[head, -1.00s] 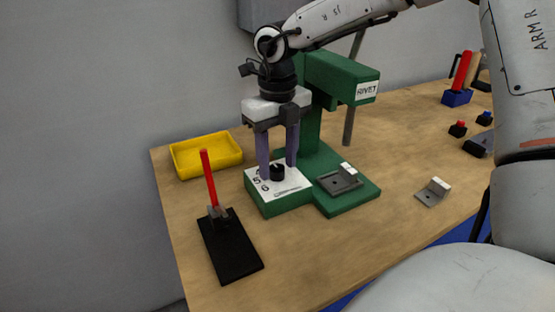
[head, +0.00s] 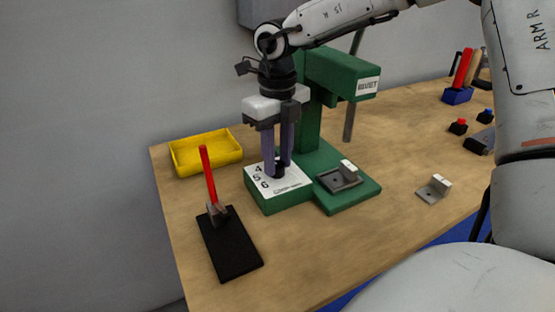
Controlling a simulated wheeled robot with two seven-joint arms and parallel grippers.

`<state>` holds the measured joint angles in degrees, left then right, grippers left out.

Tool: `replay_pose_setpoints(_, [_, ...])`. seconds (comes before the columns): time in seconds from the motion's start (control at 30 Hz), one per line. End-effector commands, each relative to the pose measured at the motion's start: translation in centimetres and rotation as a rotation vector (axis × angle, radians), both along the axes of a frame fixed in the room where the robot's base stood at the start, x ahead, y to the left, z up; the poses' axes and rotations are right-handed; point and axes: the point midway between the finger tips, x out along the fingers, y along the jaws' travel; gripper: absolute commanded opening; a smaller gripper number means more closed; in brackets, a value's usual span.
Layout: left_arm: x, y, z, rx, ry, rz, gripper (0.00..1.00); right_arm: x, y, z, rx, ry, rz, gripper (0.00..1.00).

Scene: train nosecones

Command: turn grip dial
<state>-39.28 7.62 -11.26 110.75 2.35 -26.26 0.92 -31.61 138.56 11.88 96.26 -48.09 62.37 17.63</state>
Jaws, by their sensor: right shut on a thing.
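The grip dial (head: 279,172) is a small black knob on the white numbered plate (head: 265,186) at the front left of the green rivet press (head: 320,135). The digits 4, 5 and 6 show on the plate's left side. My right gripper (head: 277,170) points down over the plate, its two purple fingers shut on the dial. The fingers hide part of the dial, so its pointer cannot be read. My left gripper is not in view.
A black base with a red lever (head: 209,175) stands at the front left. A yellow tray (head: 206,153) lies behind it. A grey bracket sits on the press bed (head: 338,178), another bracket (head: 434,189) on the table. Tools and buttons are at the far right.

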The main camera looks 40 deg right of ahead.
Motion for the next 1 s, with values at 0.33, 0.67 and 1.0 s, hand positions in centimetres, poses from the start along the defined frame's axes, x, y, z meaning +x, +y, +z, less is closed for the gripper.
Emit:
replay_pose_setpoints(0.33, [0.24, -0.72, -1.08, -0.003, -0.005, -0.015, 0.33, 0.10, -0.03, -0.12, 0.000, -0.004, 0.265, 0.04])
replay_pose_setpoints(0.67, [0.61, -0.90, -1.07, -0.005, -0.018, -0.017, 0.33, 0.10, -0.08, 0.00, -0.001, -0.003, 0.488, 0.04])
replay_pose_setpoints(1.0, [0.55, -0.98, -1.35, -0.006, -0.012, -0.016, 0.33, 0.10, -0.08, 0.07, -0.001, -0.003, 0.590, 0.04])
